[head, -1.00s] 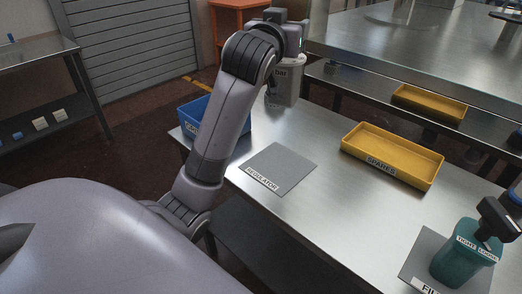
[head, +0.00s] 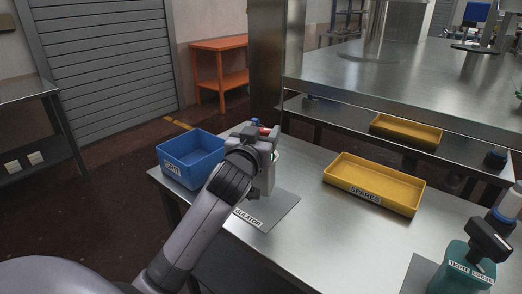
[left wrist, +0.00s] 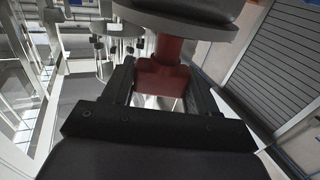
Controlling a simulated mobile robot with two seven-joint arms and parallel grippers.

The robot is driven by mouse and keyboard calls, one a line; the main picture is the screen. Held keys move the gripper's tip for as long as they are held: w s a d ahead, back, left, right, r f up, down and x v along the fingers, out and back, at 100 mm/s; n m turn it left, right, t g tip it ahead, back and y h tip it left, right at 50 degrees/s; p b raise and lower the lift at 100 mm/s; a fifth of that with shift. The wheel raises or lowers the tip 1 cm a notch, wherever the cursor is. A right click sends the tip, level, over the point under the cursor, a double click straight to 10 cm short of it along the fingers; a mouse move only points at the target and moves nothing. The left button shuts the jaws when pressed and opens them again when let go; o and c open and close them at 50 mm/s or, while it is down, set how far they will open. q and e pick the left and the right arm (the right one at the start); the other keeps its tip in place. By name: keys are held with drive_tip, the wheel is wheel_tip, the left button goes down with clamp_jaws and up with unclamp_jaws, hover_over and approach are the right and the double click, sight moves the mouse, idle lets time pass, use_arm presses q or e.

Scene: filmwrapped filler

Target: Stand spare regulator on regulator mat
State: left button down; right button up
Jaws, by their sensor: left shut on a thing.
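The regulator mat (head: 284,209) is a flat grey sheet with a white label, on the near-left part of the steel table. My left gripper (left wrist: 158,85) is over the mat and shut on the spare regulator, whose red part (left wrist: 163,80) shows between the fingers in the left wrist view. In the head view a red bit (head: 265,131) shows at the top of my wrist, and a pale body is just behind it, above the mat. My wrist hides much of it, so I cannot tell whether its base touches the mat. My right gripper is out of view.
A blue bin (head: 190,158) stands left of the mat. A yellow SPARES tray (head: 374,199) lies to the right. A teal unit (head: 462,270) with a black handle stands at the front right. The table between mat and tray is clear.

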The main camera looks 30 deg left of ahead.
use_arm(q)
drive_tip(key=shift+f+b, duration=0.35)
drive_tip(key=shift+f, duration=1.55)
drive_tip(key=shift+f, duration=0.15)
drive_tip(key=shift+c, duration=1.5)
unclamp_jaws()
drive_tip(key=shift+f, duration=0.15)
drive_tip(key=shift+r, duration=0.25)
drive_tip(key=shift+s+d+f, duration=0.15)
drive_tip(key=shift+s, duration=0.2)
drive_tip(key=v, duration=1.1)
drive_tip(key=shift+s+b, duration=0.2)
drive_tip(key=shift+b, duration=0.15)
